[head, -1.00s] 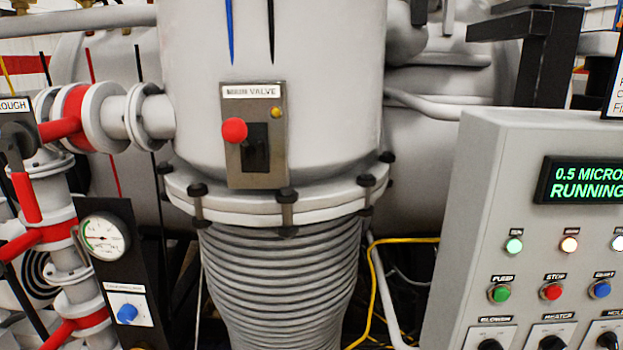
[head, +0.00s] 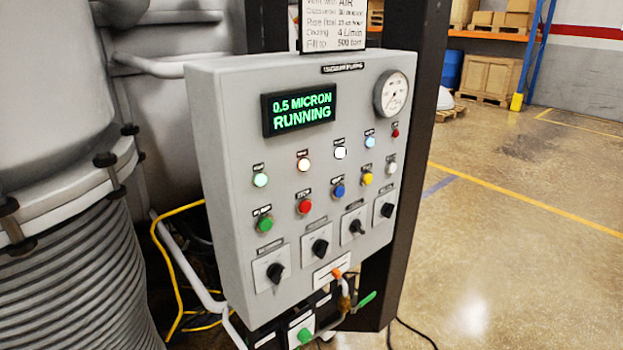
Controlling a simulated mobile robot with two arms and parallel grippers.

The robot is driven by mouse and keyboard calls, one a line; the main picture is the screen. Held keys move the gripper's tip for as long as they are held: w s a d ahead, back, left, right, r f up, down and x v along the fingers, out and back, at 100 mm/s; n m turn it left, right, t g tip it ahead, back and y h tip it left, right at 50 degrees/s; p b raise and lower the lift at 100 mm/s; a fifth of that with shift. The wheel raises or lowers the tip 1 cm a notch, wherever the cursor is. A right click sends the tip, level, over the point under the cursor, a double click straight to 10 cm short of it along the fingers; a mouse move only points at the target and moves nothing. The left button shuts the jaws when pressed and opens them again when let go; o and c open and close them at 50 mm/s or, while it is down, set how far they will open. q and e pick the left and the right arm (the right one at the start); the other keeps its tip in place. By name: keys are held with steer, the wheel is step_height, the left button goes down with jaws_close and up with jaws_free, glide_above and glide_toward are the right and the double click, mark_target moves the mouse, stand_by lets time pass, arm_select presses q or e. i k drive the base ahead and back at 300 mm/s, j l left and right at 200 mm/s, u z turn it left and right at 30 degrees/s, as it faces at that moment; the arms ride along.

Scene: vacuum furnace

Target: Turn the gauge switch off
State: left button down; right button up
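The grey control panel (head: 225,150) stands in the middle of the head view. A row of black rotary switches runs along its lower part. From left to right I see a first (head: 275,272), a second (head: 320,247), a third (head: 356,227) and a rightmost switch (head: 387,210). Their labels are too small to read, so I cannot tell which is the gauge switch or read its setting. A round dial gauge (head: 391,93) sits at the panel's upper right. Neither of my grippers is in view.
The green display (head: 299,108) reads "0.5 MICRON RUNNING". Coloured lamps and buttons fill the panel's middle. Pipes and a green-handled valve (head: 367,299) hang below it. A ribbed bellows (head: 85,285) and yellow cable (head: 168,265) are at left. Open floor (head: 500,230) lies right.

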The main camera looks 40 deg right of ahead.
mark_target(388, 209)
steer(key=z, duration=1.75)
